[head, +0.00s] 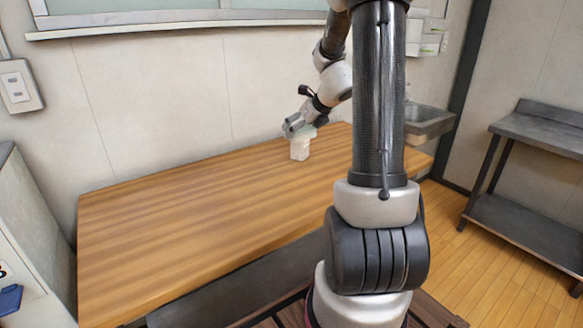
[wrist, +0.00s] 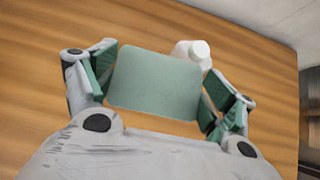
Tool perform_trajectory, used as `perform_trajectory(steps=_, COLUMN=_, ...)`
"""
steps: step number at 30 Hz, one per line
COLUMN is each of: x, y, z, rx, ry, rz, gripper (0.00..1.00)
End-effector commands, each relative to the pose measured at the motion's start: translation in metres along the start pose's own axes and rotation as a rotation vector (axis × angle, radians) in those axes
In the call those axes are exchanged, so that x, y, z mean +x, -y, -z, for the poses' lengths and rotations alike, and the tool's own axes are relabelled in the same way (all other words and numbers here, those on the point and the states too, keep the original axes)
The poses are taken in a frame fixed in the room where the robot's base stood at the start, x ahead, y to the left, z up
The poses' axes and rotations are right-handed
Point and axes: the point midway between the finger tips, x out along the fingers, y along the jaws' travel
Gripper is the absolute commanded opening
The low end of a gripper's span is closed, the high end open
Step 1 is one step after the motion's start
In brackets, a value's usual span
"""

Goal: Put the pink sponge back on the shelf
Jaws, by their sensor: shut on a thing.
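No pink sponge shows in either view. My gripper (head: 297,127) is over the far right part of the wooden table, shut on a flat green sponge-like block. In the wrist view the green block (wrist: 155,84) lies between the two fingers, its broad face toward the camera. A white bottle (head: 300,151) stands on the table just below my gripper. It also shows in the wrist view (wrist: 193,52), partly hidden behind the block. Whether block and bottle touch, I cannot tell. Which shelf the task means is unclear; a metal rack (head: 540,131) stands at the right.
The wooden table (head: 190,225) is clear apart from the bottle. A metal sink (head: 428,122) is beyond its right end. White wall-mounted holders (head: 428,38) hang above the sink. A wall (head: 150,110) runs close behind the table. Open floor (head: 485,270) lies at the right.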

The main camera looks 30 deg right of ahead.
Motion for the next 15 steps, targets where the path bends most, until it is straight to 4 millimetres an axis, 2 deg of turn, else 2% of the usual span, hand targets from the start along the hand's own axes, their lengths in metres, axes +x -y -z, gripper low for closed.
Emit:
perform_trajectory(steps=1, x=0.012, y=0.001, z=0.013, rx=0.008, ry=-0.007, rz=-0.001, gripper=0.74)
perform_trajectory(steps=6, x=0.044, y=0.001, z=0.044, rx=0.008, ry=-0.005, rz=-0.001, gripper=0.74)
perform_trajectory(steps=15, x=0.071, y=0.000, z=0.069, rx=0.005, ry=-0.004, rz=0.000, gripper=0.74)
